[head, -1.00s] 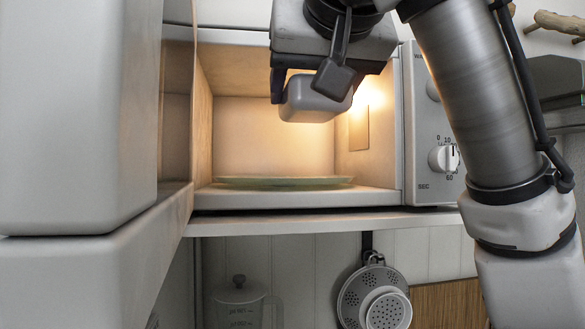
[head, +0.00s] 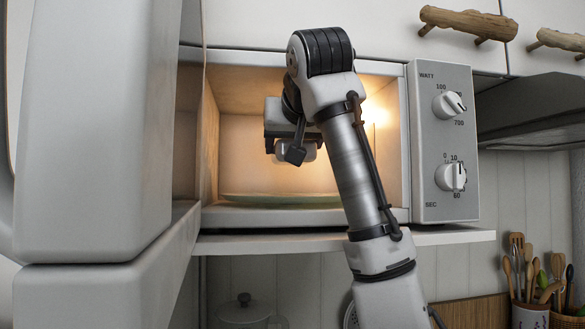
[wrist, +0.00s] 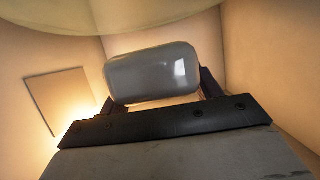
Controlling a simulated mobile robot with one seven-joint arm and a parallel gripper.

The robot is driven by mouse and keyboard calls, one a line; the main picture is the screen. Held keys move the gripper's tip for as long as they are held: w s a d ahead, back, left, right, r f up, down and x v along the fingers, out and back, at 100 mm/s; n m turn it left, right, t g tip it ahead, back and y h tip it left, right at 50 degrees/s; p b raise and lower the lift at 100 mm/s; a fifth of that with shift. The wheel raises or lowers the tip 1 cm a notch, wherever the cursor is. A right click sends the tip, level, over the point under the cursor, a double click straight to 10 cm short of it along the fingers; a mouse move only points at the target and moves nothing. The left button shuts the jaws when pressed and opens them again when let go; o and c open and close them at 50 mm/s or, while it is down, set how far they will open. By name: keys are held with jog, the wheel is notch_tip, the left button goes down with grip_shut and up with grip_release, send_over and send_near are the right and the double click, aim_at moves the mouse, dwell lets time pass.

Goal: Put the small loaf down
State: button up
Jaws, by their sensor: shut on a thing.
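The small loaf (head: 310,152) is a smooth grey rounded block; it also shows in the wrist view (wrist: 155,75). My gripper (head: 292,150) is shut on it, with one finger at each end of the loaf in the wrist view (wrist: 157,88). The gripper and loaf are inside the open, lit microwave, above a pale green plate (head: 240,199). A gap shows between loaf and plate. The plate's near edge also shows at the top of the wrist view (wrist: 150,12). My arm hides the plate's right part.
The microwave (head: 441,205) stands on a white shelf (head: 450,237), its dial panel right of the opening. Its side walls are close around my gripper. A large pale box-shaped body (head: 95,130) fills the left. Wooden handles (head: 468,22) and a utensil pot (head: 530,315) are at right.

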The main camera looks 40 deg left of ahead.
jog(key=shift+w+d+f, duration=0.1)
jog(key=shift+w+f, duration=0.05)
jog(key=shift+f, duration=2.25)
jog(key=shift+w+a+f+p, duration=0.15)
jog(key=shift+a+p, duration=0.1)
jog(key=shift+p, duration=0.25)
jog(key=shift+f, duration=0.1)
jog(key=shift+f, duration=0.2)
jog(key=o, duration=1.1)
jog(key=shift+c, duration=0.2)
jog(key=shift+r, duration=0.1)
